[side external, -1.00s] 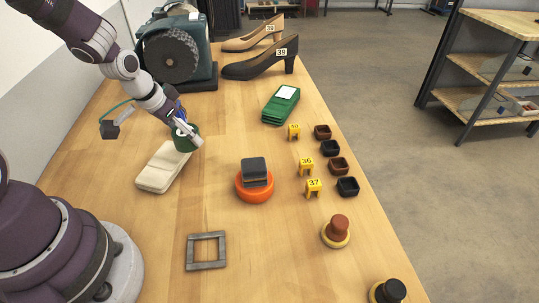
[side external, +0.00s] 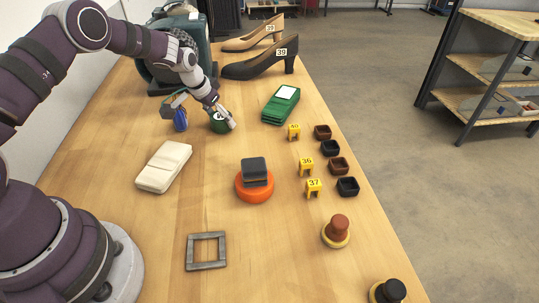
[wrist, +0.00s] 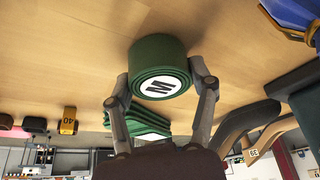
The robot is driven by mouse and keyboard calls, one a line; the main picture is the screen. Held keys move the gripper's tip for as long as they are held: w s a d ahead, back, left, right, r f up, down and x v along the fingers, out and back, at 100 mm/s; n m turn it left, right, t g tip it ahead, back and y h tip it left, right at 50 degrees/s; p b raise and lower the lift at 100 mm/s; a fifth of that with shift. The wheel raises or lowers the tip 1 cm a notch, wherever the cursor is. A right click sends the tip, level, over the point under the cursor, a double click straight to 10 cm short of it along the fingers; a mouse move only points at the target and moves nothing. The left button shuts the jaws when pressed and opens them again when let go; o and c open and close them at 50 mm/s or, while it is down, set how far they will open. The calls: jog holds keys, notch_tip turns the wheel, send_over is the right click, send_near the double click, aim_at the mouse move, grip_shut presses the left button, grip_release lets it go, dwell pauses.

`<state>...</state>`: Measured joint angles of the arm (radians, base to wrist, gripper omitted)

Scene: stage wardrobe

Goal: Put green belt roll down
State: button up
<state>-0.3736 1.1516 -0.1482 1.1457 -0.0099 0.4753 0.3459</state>
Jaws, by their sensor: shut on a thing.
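The green belt roll (side external: 218,122) is a coiled green band with a white label marked M, clear in the wrist view (wrist: 158,68). My gripper (side external: 226,120) is shut on it, with one finger on each side of the roll in the wrist view (wrist: 160,84). The roll is upright at or just above the wooden table, near the far middle; I cannot tell whether it touches the wood. A blue object (side external: 180,119) is just left of the roll, partly behind my wrist.
A cream folded block (side external: 163,167) lies nearer on the left. A green stack (side external: 281,104) lies to the right, and shoes (side external: 258,66) stand behind. Yellow number markers (side external: 306,166) and small trays line the right edge.

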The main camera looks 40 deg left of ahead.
jog(key=o, duration=1.2)
jog(key=shift+f, duration=0.1)
jog(key=s+d+r, duration=0.3)
jog(key=s+r, duration=0.3)
jog(key=r, duration=0.4)
jog(key=s+d+r, duration=0.3)
jog(key=s+r, duration=0.4)
jog(key=r, duration=0.3)
jog(key=shift+t, duration=0.6)
jog(key=s+d, duration=0.1)
jog(key=s, duration=0.2)
jog(key=s+d, duration=0.1)
jog(key=s, duration=0.2)
jog(key=s+d, duration=0.2)
jog(key=s, duration=0.2)
jog(key=shift+s+r, duration=0.1)
jog(key=shift+r, duration=0.05)
